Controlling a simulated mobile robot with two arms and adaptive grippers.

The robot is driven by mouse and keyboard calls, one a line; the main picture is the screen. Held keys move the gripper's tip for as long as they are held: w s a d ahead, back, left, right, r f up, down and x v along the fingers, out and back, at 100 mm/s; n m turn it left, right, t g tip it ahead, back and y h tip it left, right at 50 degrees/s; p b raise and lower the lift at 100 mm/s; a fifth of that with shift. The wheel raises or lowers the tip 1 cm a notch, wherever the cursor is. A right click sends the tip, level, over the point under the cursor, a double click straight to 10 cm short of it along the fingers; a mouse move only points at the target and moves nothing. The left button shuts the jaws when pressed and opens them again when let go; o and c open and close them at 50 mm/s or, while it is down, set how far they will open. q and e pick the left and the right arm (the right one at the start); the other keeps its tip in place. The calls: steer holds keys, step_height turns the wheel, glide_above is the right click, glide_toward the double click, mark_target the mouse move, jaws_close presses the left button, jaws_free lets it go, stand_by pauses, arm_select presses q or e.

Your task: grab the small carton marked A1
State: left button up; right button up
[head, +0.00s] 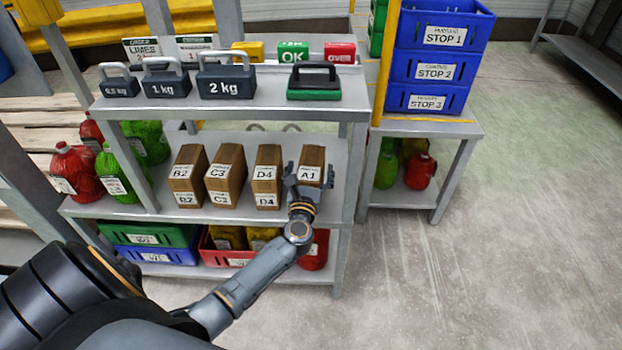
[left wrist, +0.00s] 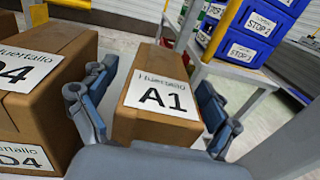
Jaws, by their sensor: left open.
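The small brown carton marked A1 (head: 312,160) stands upright at the right end of the middle shelf, its lower front hidden behind my gripper in the head view. In the left wrist view the A1 carton (left wrist: 152,112) lies between the two fingers. My left gripper (head: 308,182) is open in front of the carton, one finger on each side of it. In the left wrist view the left gripper (left wrist: 152,110) shows the fingers apart; I cannot tell whether either touches the carton. My right gripper is not in view.
The D4 carton (head: 267,173) stands close on the left, also in the left wrist view (left wrist: 40,85). Cartons C3 (head: 226,172) and B2 (head: 187,172) stand further left. Weights and a green-black block (head: 314,88) are on the top shelf (head: 270,112). Blue crates (head: 440,38) stand right.

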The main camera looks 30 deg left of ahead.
arm_select(q)
steer(key=shift+w+a, duration=0.1)
steer(key=shift+w, duration=0.1)
steer(key=c, duration=1.7)
steer(key=shift+r, duration=0.2)
steer(key=shift+c, duration=0.5)
steer(key=shift+r, duration=0.1)
